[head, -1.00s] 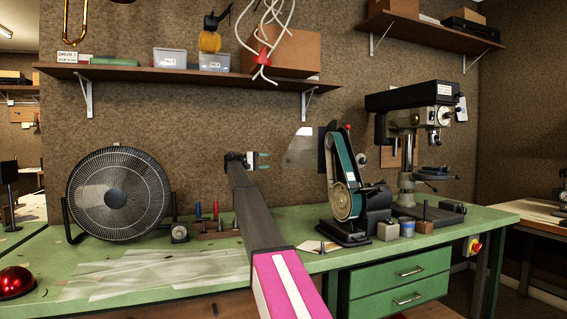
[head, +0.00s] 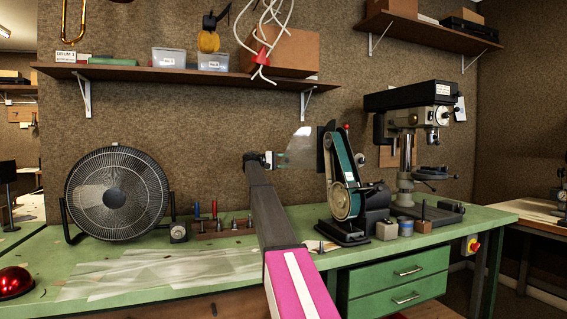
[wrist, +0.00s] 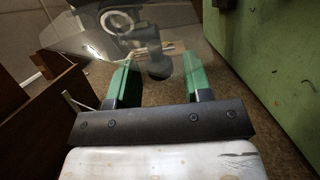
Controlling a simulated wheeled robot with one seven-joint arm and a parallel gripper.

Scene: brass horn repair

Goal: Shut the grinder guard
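The belt grinder (head: 343,185) stands on the green bench, its belt upright and slightly tilted. Its clear guard (head: 301,143) is a see-through pane sticking out to the left at the height of the belt's top, away from the belt. My gripper (head: 281,160) is at the guard's lower left edge in the head view. In the wrist view its green fingers (wrist: 157,68) are wide apart, with the faint clear guard (wrist: 190,48) at and beyond the fingertips. I cannot tell whether they touch the pane.
A drill press (head: 408,130) stands right of the grinder. A black fan (head: 117,193) and a tool rack (head: 220,228) are to the left on the bench (head: 200,252). A shelf (head: 190,76) with boxes and hanging white cables (head: 266,40) is above.

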